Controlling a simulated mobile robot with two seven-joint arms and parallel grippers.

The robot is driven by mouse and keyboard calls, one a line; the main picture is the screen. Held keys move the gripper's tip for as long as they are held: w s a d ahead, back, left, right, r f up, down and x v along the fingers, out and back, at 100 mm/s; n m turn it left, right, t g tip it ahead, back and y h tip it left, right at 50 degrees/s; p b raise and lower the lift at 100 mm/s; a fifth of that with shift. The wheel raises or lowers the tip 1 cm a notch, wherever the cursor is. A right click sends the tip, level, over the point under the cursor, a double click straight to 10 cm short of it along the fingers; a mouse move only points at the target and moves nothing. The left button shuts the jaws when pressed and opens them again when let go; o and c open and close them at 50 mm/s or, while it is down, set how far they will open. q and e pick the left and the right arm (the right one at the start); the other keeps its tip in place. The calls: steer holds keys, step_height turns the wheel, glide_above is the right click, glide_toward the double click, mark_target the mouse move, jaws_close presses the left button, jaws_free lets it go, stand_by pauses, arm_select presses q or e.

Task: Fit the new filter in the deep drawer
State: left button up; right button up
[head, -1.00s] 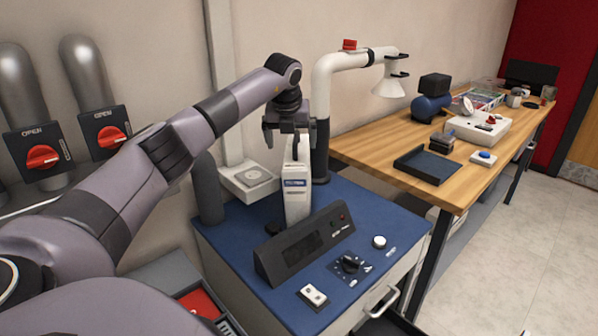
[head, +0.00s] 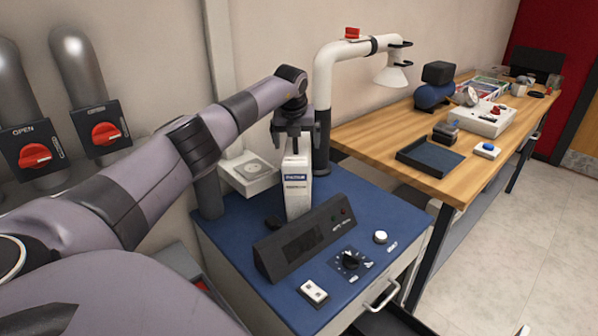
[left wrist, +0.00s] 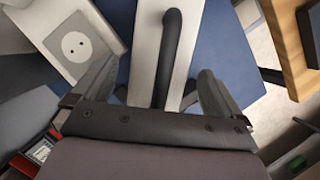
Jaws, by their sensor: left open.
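A tall white box-shaped unit with a blue label (head: 297,190) stands upright on the blue cabinet top; I cannot tell for certain whether it is the new filter. My left gripper (head: 295,146) is open above it, with a finger to each side of its top. In the left wrist view, a white slab with a black curved bar (left wrist: 170,60) lies between the open fingers (left wrist: 155,95). A dark open drawer (head: 395,320) shows in part below the cabinet's front handle; its inside is mostly cut off. My right gripper is out of view.
A black display panel (head: 303,240), a knob (head: 350,262) and a white switch (head: 313,292) sit in front of the unit. A white extraction arm (head: 325,75) rises behind. A wooden bench (head: 385,130) stands to the right. Red-handled valves (head: 105,133) are at left.

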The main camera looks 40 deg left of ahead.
arm_select(q)
steer(key=shift+w+a+f, duration=0.15)
steer(key=shift+w+f, duration=0.05)
steer(key=shift+f, duration=0.5)
steer(key=c, duration=1.7)
steer(key=shift+r, duration=0.1)
jaws_close()
steer(key=shift+w+r, duration=0.1)
